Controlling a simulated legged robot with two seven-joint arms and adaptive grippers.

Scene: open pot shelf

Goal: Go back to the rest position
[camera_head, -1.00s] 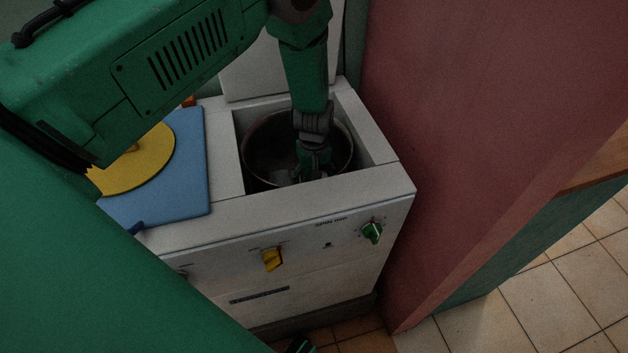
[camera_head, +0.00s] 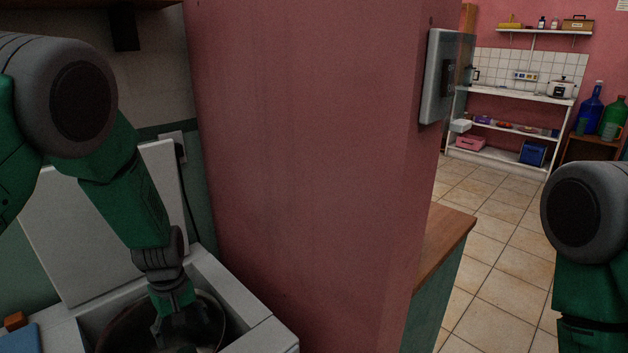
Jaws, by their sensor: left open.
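My left gripper (camera_head: 180,326) points down into the dark round pot (camera_head: 212,312) at the lower left of the head view. The gripper is open, and its fingertips are dark and hard to make out against the pot's inside. The pot sits in the square opening of the white appliance (camera_head: 232,293), whose lid (camera_head: 105,225) stands raised behind it. My right arm shows at the right edge, hanging down; its gripper is out of the frame.
A pink wall (camera_head: 310,150) stands close to the right of the appliance. A wooden-topped counter (camera_head: 445,232) juts out beyond it. Tiled floor (camera_head: 490,270) lies open at the right. White shelves (camera_head: 515,95) with several items stand far back.

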